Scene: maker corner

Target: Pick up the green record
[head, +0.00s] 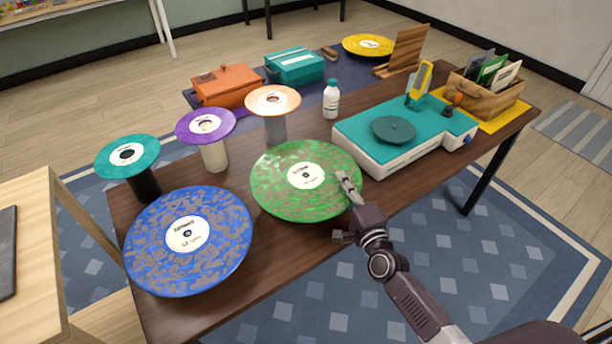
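The green record (275,182), speckled with brown and with a white label, is a large disc at the middle of the dark wooden table (262,262). What is under it is hidden. My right gripper (347,188) is at the record's right rim. One pale finger lies over the top of the rim, and the other finger is mostly hidden, so I cannot tell whether they are closed on the record. My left gripper is not in view.
A blue record (215,262) is close at left. Teal (108,162), purple (226,116) and orange (288,97) records top stands behind. A white-and-teal turntable (375,155) is at right, a white bottle (331,104) behind, and a wooden crate (480,98) far right.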

